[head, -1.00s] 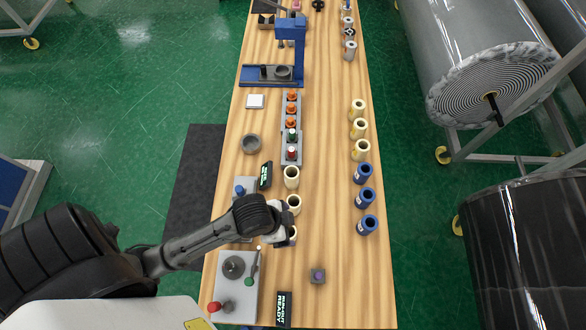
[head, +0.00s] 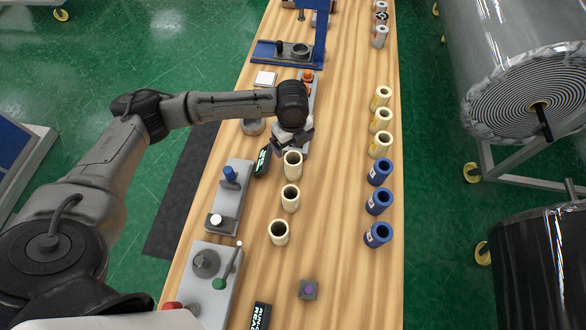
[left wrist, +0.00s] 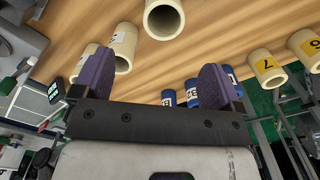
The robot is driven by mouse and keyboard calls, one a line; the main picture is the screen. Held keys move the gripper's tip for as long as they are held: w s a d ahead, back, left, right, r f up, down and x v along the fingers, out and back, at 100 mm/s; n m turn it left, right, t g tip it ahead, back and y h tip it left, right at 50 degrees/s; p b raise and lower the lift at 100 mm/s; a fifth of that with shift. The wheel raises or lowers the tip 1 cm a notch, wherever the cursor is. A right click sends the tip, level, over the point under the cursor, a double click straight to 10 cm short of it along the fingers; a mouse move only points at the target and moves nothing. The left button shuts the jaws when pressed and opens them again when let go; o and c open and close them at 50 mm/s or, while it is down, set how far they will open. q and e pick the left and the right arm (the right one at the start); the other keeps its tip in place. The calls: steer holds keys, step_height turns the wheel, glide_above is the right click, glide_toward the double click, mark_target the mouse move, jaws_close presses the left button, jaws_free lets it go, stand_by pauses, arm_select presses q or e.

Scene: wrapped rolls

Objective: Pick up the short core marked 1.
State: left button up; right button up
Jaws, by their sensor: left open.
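Three cream cores without readable marks stand in the left row in the head view: far (head: 292,165), middle (head: 290,198), near (head: 279,233). Three more cream cores with yellow labels stand in the right row: (head: 380,97), (head: 381,120), (head: 380,144). I cannot tell for sure which core is marked 1; in the left wrist view one yellow label (left wrist: 267,65) looks like a 7 or a 1. My left gripper (head: 291,140) is open and empty, just beyond the far left-row core. Its two purple fingers (left wrist: 158,66) stand apart in the left wrist view. My right gripper is out of view.
Blue cores (head: 378,202) stand in the right row, nearer me. A grey rack with orange-topped items (head: 307,78) lies behind my left gripper, partly hidden. Control panels (head: 230,195) line the left edge. The strip between the core rows is clear.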

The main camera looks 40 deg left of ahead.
mark_target(292, 159)
arm_select(q)
step_height(292, 159, down, 8)
steer(key=shift+a+f, duration=0.1)
steer(key=shift+a, duration=0.05)
steer(key=shift+w+f, duration=0.15)
steer(key=shift+f, duration=1.15)
steer(key=shift+w+f, duration=0.1)
steer(key=shift+f, duration=1.2)
steer(key=shift+c, duration=0.3)
steer(key=c, duration=1)
